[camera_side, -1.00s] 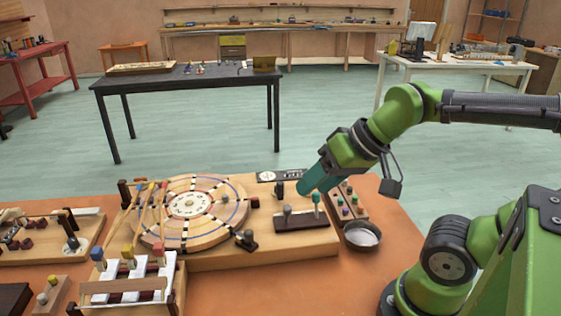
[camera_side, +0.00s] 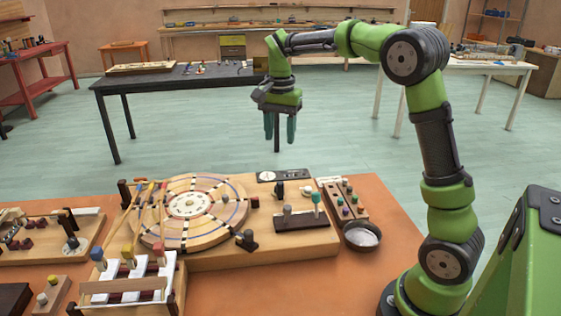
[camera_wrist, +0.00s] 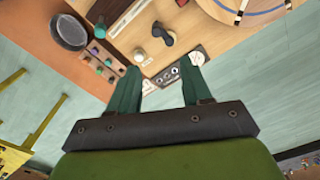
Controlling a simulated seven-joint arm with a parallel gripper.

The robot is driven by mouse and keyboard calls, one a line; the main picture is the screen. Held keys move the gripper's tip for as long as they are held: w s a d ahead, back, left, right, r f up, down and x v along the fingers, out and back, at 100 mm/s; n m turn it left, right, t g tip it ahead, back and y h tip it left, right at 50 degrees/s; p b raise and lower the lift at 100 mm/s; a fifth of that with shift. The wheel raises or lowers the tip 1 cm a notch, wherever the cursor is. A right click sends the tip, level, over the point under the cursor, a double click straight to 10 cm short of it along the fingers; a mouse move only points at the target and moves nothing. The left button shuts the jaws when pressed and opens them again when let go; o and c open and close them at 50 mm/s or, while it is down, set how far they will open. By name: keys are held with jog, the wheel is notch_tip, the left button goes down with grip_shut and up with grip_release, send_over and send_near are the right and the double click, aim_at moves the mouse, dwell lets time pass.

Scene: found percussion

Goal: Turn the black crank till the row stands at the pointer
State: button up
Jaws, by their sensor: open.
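The round wooden disc (camera_side: 205,232) with blue and red rings and dark dashed rows lies on a wooden base board (camera_side: 290,251). It shows partly in the wrist view (camera_wrist: 240,14). A black crank (camera_side: 279,188) stands right of the disc; in the wrist view the black crank (camera_wrist: 165,37) lies beyond my fingertips. I cannot tell which part is the pointer or which row is meant. My gripper (camera_side: 280,140) is open and empty, fingers down, raised above the board's far edge and apart from the crank. It also shows in the wrist view (camera_wrist: 160,67).
A slider block (camera_side: 303,222) with grey and teal knobs, a peg board (camera_side: 352,211) and a metal bowl (camera_side: 361,236) stand right of the disc. Beaters lean across its left side above a small keyed box (camera_side: 128,287). Space around my raised gripper is clear.

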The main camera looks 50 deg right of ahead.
aim_at(281, 182)
jog(key=shift+m, duration=0.5)
jog(key=f, duration=1.6)
jog(key=shift+s+a, duration=0.15)
jog(key=shift+s, duration=0.1)
grip_shut()
